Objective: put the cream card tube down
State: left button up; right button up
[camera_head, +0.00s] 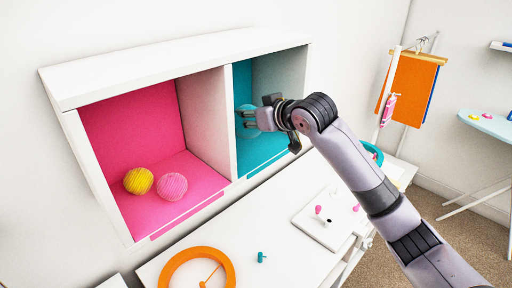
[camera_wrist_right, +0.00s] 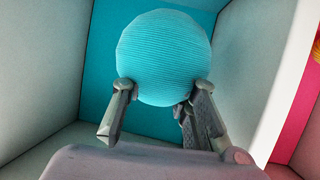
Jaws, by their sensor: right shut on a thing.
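My right gripper (camera_head: 254,117) reaches into the teal compartment (camera_head: 241,78) of the white wall cabinet. In the right wrist view its fingers (camera_wrist_right: 162,90) are shut on a ribbed teal ball (camera_wrist_right: 163,52), one finger on each side of its lower part. In the head view the ball (camera_head: 243,108) shows only in part and blends with the teal back. I see no cream card tube in either view. My left gripper is not in view.
The pink compartment (camera_head: 125,110) holds a yellow ball (camera_head: 138,181) and a pink ball (camera_head: 172,186). A white divider (camera_head: 207,115) separates the compartments. Below are an orange ring (camera_head: 231,265), a teal peg (camera_head: 261,257) and a white board (camera_head: 310,226) with pink pegs.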

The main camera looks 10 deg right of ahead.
jog(key=shift+w+d+r, duration=0.15)
jog(key=shift+w+r, duration=0.25)
jog(key=shift+w, duration=0.1)
jog(key=shift+w+d+r, duration=0.15)
jog(key=shift+w+r, duration=0.25)
jog(key=shift+w, duration=0.25)
notch_tip(320, 180, down, 9)
jog(key=p, duration=0.3)
jog(key=shift+d+f, duration=0.1)
jog(key=shift+f, duration=0.25)
jog(key=shift+f, duration=0.15)
jog(key=o, duration=0.8)
